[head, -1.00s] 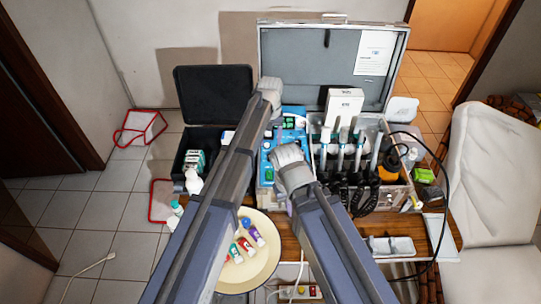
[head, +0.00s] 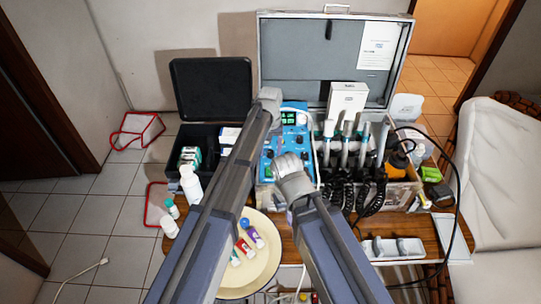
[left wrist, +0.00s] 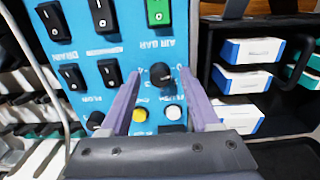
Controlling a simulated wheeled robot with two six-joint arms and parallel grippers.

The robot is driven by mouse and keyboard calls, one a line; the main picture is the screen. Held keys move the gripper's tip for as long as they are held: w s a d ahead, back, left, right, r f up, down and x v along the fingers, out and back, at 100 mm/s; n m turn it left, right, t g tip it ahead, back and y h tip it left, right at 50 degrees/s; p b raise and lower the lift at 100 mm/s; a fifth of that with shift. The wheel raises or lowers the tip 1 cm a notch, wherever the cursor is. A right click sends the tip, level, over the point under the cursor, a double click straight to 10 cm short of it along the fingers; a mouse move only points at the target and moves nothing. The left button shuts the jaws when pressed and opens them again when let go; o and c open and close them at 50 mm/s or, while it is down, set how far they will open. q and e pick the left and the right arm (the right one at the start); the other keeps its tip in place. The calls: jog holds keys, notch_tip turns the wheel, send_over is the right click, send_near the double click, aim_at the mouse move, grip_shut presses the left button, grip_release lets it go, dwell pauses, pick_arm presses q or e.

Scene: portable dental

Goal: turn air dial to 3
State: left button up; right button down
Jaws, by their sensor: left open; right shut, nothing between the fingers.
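The blue dental control panel (head: 268,162) stands in the open case in the head view, partly hidden by my arms. In the left wrist view the panel (left wrist: 89,47) appears upside down, with "AIR BAR" lettering above a black round dial (left wrist: 161,74). My left gripper (left wrist: 158,85) is open, its purple fingers on either side of this dial with gaps visible; I cannot tell its setting. In the head view my left gripper (head: 268,97) is at the panel's upper left, fingertips hidden. My right gripper (head: 290,166) is shut and empty in front of the panel's lower part.
Black rocker switches (left wrist: 72,76), a green switch (left wrist: 158,12), a yellow button (left wrist: 140,115) and a white button (left wrist: 173,112) surround the dial. Corded handpieces (head: 345,145) stand right of the panel. A black box (head: 211,90) stands open at left. A round tray (head: 262,275) lies in front.

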pick_arm(q)
jog(key=shift+f, duration=0.1)
jog(key=shift+c, duration=0.4)
grip_shut()
